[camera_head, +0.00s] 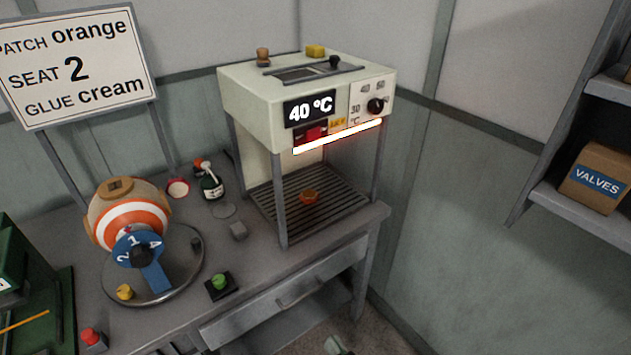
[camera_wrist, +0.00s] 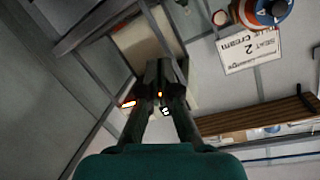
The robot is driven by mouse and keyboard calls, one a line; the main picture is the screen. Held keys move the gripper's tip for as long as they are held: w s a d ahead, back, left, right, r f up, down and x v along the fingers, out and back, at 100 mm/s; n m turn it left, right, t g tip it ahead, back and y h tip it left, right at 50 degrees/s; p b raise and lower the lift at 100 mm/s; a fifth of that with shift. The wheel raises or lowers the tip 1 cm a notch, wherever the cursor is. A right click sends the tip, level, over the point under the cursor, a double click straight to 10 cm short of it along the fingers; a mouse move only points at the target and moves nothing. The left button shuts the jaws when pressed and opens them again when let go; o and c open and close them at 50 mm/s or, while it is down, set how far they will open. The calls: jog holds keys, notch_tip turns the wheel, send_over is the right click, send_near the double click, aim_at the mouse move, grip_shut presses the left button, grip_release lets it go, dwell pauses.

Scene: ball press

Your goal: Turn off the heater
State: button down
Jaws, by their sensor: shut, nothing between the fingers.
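The heater (camera_head: 290,85) is a cream box on posts at the back of the bench. Its display (camera_head: 310,109) reads 40 °C. A black knob (camera_head: 376,105) sits on its temperature dial, and a red switch (camera_head: 315,132) lies below the display. A bar (camera_head: 338,136) under its front edge glows bright white-orange. In the wrist view my gripper (camera_wrist: 161,90) is shut and empty, pointing toward the heater, whose glowing bar (camera_wrist: 128,103) shows beside the fingers. The fingers hide much of the heater front there. I cannot tell whether they touch it.
A slatted grate (camera_head: 265,205) with a small orange piece lies under the heater. To the left stand a striped ball (camera_head: 130,215) on a round plate, a dark bottle (camera_head: 212,188) and a green button (camera_head: 219,282). A shelf with a VALVES box (camera_head: 597,180) is at right.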

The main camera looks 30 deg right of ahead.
jog(key=w+d+r+m+h, duration=0.4)
jog(key=w+r+m, duration=0.4)
jog(key=r, duration=0.4)
jog(key=w+d+r+m+h, duration=0.4)
jog(key=w+r+m, duration=0.4)
jog(key=r, duration=0.5)
jog(key=shift+w+d+m+g+h, duration=0.35)
jog(key=shift+d+m, duration=0.55)
jog(key=shift+m, duration=0.3)
jog(key=shift+w+d, duration=0.1)
jog(key=shift+w, duration=0.05)
send_near(316, 135)
jog(key=d, duration=0.4)
jog(key=w, duration=0.4)
jog(key=shift+a, duration=0.25)
jog(key=shift+w+a, duration=0.1)
jog(key=shift+w, duration=0.45)
